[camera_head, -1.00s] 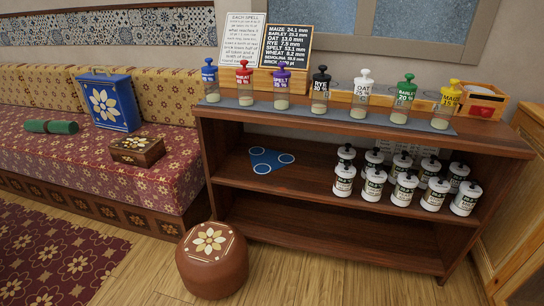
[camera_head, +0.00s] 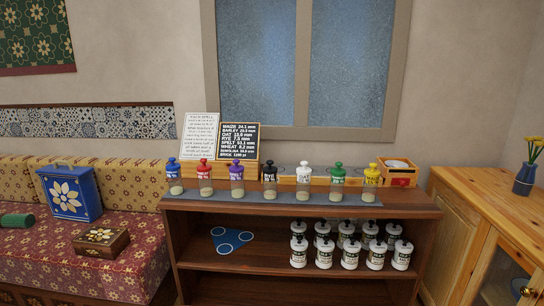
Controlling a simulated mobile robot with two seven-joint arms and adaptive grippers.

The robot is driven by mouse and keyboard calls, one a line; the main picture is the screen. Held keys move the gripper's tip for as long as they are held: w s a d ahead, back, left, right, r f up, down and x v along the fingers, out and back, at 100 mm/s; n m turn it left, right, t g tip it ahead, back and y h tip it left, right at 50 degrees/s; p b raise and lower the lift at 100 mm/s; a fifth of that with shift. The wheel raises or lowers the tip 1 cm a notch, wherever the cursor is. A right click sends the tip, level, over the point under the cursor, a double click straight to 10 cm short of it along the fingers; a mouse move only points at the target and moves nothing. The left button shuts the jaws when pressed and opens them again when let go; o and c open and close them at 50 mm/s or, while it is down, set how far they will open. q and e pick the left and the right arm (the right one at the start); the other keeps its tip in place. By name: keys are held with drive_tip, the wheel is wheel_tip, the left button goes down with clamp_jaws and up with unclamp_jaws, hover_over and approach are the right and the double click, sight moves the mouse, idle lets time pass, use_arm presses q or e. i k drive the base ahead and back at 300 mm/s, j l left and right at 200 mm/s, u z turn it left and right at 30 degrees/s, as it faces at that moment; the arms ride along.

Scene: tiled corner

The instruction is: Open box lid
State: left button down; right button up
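A small wooden box (camera_head: 102,241) with a flower pattern on its lid sits on the red patterned bench seat at the lower left; its lid looks closed. Behind it a blue box (camera_head: 69,194) with a large white flower and a handle on top stands upright against the cushions; its top looks closed too. I cannot tell which box the task means. Neither of my grippers shows in the head view.
A wooden shelf unit (camera_head: 300,211) stands in the middle, with several colour-capped jars on top and several white canisters (camera_head: 349,255) inside. A green roll (camera_head: 17,220) lies on the bench. A wooden cabinet (camera_head: 488,225) with a blue vase (camera_head: 524,180) is at the right.

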sight(97, 236)
drive_tip(key=u, duration=1.25)
drive_tip(key=i+j+z, duration=0.15)
drive_tip(key=z, duration=0.5)
drive_tip(key=i+j+z, duration=0.15)
drive_tip(key=j, duration=0.15)
drive_tip(key=i+j+z, duration=0.15)
drive_tip(key=j, duration=0.15)
drive_tip(key=j+z, duration=0.15)
drive_tip(key=j, duration=0.15)
drive_tip(key=i+j, duration=0.15)
drive_tip(key=j, duration=0.25)
drive_tip(key=i+j+z, duration=0.1)
drive_tip(key=j, duration=0.25)
drive_tip(key=i+j, duration=0.1)
drive_tip(key=j, duration=0.3)
drive_tip(key=i+j+z, duration=0.1)
drive_tip(key=j, duration=0.3)
drive_tip(key=i+j, duration=0.15)
drive_tip(key=j, duration=0.25)
drive_tip(key=i+j, duration=0.4)
drive_tip(key=i, duration=0.15)
